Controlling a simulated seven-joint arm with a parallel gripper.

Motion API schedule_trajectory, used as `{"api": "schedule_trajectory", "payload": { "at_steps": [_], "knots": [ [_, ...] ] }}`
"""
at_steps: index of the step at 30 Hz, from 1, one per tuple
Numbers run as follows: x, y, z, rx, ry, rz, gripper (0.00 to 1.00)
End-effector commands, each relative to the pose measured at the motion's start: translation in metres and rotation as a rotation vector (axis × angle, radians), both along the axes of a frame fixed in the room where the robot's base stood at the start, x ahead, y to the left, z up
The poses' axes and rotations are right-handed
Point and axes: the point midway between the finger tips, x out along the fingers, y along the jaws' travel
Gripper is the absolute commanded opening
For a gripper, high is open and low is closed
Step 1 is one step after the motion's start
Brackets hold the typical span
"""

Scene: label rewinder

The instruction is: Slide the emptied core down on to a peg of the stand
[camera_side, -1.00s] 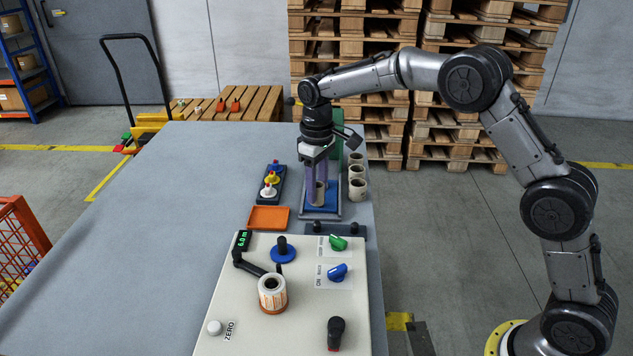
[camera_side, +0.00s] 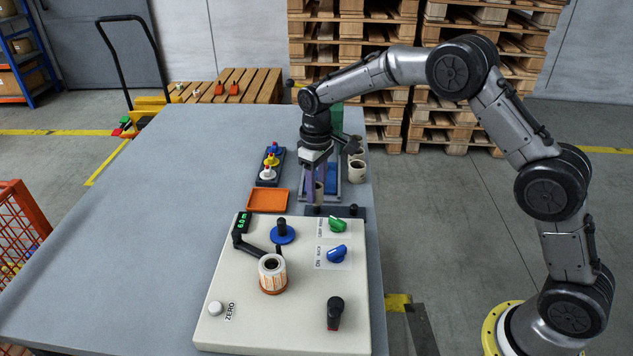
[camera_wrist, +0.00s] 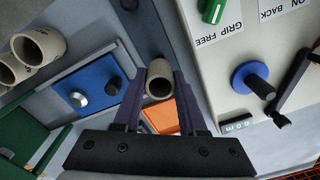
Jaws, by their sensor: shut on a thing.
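My gripper (camera_side: 316,195) is shut on a beige hollow core (camera_side: 319,188), held upright between two purple fingers. In the wrist view the core (camera_wrist: 159,88) shows its open end between the fingertips. Below and just in front of it in the side view is the dark grey stand (camera_side: 335,212), a low bar with two short black pegs. The right peg (camera_side: 353,210) stands bare; the left peg (camera_side: 317,208) shows just under the fingertips. The wrist view shows one peg (camera_wrist: 130,4) at the top edge. Whether the core touches a peg cannot be told.
A blue-plated fixture (camera_wrist: 88,88) lies behind the stand, with beige cores (camera_side: 356,169) to its right. The rewinder panel (camera_side: 225,325), with a labelled roll (camera_side: 272,275), is in front.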

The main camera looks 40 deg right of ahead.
Motion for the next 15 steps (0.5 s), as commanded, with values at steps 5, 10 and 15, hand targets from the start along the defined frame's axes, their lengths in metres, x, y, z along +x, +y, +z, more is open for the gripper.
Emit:
{"api": "schedule_trajectory", "payload": {
  "at_steps": [5,10,15],
  "knots": [
    [-0.001,0.000,-0.011,-0.001,0.002,0.000,0.14],
    [0.000,0.000,-0.020,-0.001,0.002,0.000,0.14],
    [0.000,0.000,-0.028,0.000,0.001,0.000,0.14]
  ]
}}
